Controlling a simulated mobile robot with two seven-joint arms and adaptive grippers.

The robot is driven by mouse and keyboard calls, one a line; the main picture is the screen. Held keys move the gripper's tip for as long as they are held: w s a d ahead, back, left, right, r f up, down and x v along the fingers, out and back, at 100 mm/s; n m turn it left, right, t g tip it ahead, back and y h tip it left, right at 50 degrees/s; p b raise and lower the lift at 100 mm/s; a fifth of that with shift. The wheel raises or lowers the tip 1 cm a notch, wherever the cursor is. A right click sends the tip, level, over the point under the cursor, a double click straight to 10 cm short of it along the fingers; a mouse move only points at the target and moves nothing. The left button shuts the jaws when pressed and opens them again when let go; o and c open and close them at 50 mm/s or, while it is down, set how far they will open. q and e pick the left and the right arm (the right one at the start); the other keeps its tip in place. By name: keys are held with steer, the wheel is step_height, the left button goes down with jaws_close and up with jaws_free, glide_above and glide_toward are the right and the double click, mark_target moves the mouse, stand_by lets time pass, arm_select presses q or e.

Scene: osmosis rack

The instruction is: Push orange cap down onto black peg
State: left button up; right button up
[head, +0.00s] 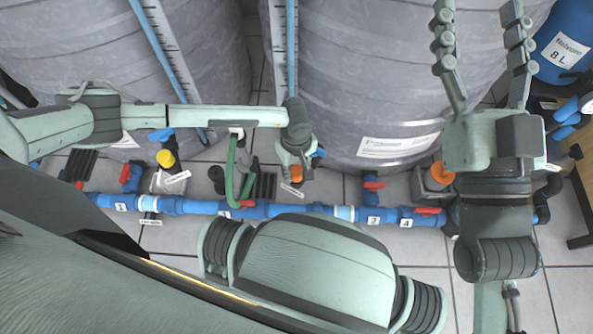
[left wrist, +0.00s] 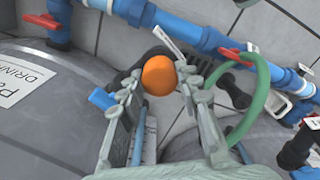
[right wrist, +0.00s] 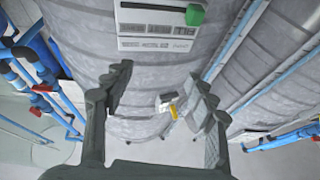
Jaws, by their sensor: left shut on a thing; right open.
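My left gripper (head: 297,158) points down beside the blue pipe and is shut on an orange cap (head: 296,174). In the left wrist view the cap (left wrist: 159,77) sits between the fingertips (left wrist: 157,84) as a round orange dome. Dark parts show just behind the cap, but I cannot tell which is the black peg or whether the cap touches it. My right gripper (head: 482,45) is open and empty, raised at the right. In the right wrist view its fingers (right wrist: 163,97) are spread wide with nothing between them.
A blue pipe (head: 285,209) with red-handled valves runs across the floor. A green hose (head: 231,170) loops close beside the left gripper. Large grey tanks (head: 360,70) stand behind. Another orange piece (head: 442,173) shows by my right arm. A blue container (head: 568,40) stands at the far right.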

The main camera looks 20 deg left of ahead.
mark_target(295, 170)
arm_select(q)
steer(key=shift+r, duration=0.15)
steer(key=shift+r, duration=0.25)
steer(key=r, duration=0.2)
steer(key=r+p, duration=0.1)
steer(key=shift+a+r, duration=0.2)
steer(key=shift+r, duration=0.2)
steer(key=s+a+r+p, duration=0.1)
steer(key=s+a+r, duration=0.4)
steer(key=a, duration=0.5)
steer(key=shift+s+r, duration=0.3)
steer(key=shift+r, duration=0.4)
arm_select(e)
steer(key=w+d+f+g+h, duration=0.2)
steer(key=f+g, duration=0.3)
steer(key=f, duration=0.5)
steer(key=shift+d+f+g+h, duration=0.3)
steer(key=shift+d+f+h, duration=0.1)
steer(key=shift+d+h, duration=0.3)
arm_select(q)
steer(key=shift+f, duration=0.1)
arm_select(e)
steer(key=shift+w, duration=0.15)
